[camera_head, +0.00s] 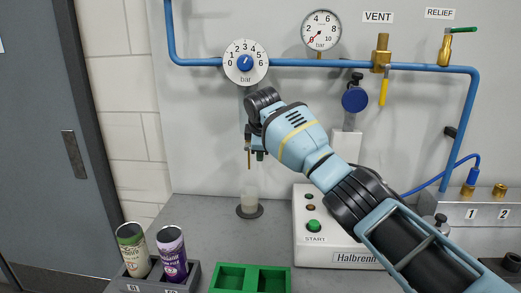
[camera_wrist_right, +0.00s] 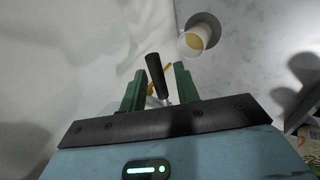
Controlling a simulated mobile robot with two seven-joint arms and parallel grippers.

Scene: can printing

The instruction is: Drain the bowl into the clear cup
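The clear cup (camera_head: 249,199) stands upright on a dark round disc (camera_head: 249,212) on the grey bench. It also shows in the right wrist view (camera_wrist_right: 197,40), with something yellowish inside or seen through it. My right gripper (camera_wrist_right: 160,82) has its green fingers apart, with a black lever (camera_wrist_right: 156,75) and some brass between them. I see gaps beside the lever and no clear grip. In the head view the right gripper (camera_head: 256,154) is above the cup, beside a thin brass outlet (camera_head: 248,158). My wrist hides the bowl. The left gripper is not in view.
Above are a white pressure dial (camera_head: 245,62) on a blue pipe and a gauge (camera_head: 321,31). A white Halbrenn box (camera_head: 328,247) with a green start button stands right. Two cans sit in a dark holder (camera_head: 193,275) beside a green tray (camera_head: 250,268).

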